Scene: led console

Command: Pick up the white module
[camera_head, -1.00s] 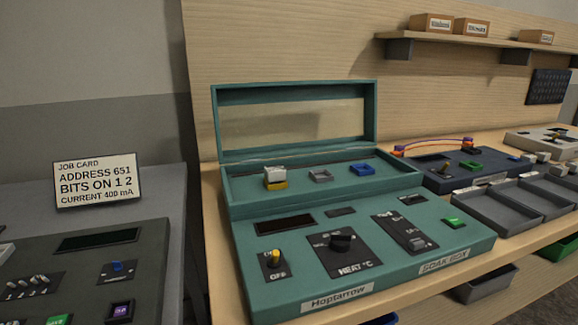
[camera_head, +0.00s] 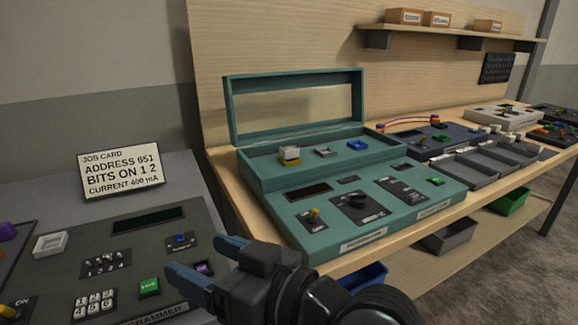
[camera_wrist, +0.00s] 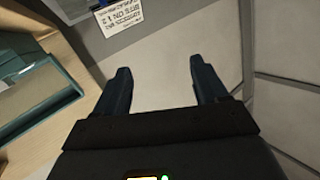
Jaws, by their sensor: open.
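The white module (camera_head: 289,152) is a small white block with a yellow lower part. In the head view it sits at the left inside the open-lidded teal soak box (camera_head: 262,184). My gripper (camera_head: 204,262) is in front of the teal box and lower left of it, over the edge of the dark programmer panel (camera_head: 150,265). Its two blue fingers are apart with nothing between them, well away from the module. In the wrist view the open gripper (camera_wrist: 160,68) points at bare grey surfaces, and the module is not seen there.
A grey socket (camera_head: 324,151) and a blue piece (camera_head: 357,145) sit beside the module in the box. The raised lid (camera_head: 297,75) stands behind them. The job card (camera_head: 121,171) stands at left. Grey trays (camera_head: 470,172) are at right.

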